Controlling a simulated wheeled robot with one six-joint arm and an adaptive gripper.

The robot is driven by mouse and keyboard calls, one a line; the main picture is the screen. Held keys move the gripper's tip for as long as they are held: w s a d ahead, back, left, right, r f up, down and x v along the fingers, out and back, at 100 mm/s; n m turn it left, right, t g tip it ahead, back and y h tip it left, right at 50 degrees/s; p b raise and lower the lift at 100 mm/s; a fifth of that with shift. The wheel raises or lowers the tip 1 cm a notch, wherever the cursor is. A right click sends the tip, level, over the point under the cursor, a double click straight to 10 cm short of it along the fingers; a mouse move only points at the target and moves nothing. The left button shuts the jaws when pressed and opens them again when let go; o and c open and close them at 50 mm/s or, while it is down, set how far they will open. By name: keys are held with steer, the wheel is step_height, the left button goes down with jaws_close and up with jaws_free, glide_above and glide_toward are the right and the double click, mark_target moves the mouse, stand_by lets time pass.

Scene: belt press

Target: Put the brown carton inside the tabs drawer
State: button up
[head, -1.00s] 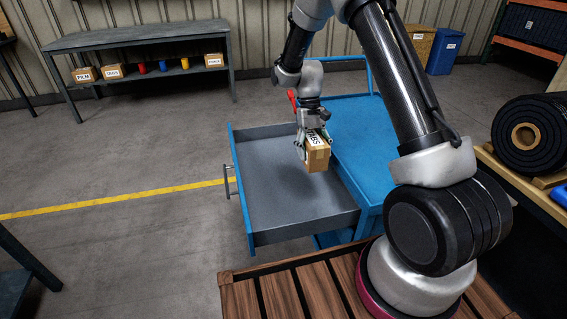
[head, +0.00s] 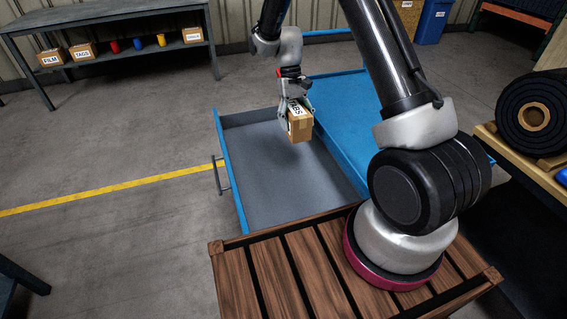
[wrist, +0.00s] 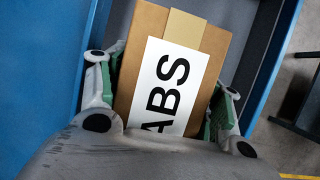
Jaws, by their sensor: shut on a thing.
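The blue cabinet top (head: 345,135) lies right of the drawer. My wooden-slatted base deck is at the near edge. A grey shelf table (head: 110,22) with cartons and coloured items stands at the back left. A black roll (head: 535,115) is at right. The left floor is mostly clear.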

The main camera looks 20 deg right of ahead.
steer(key=shift+a, duration=0.6)
steer(key=s+a+n+h, duration=0.1)
steer(key=s+a+n, duration=0.1)
steer(key=a+n, duration=0.1)
steer(key=n+t+h, duration=0.3)
steer(key=n+t, duration=0.1)
steer(key=n, duration=1.1)
glide_above(283, 164)
steer(key=a, duration=0.2)
step_height(283, 164, down, 14)
steer(key=shift+s+f, duration=0.1)
steer(key=shift+f, duration=0.05)
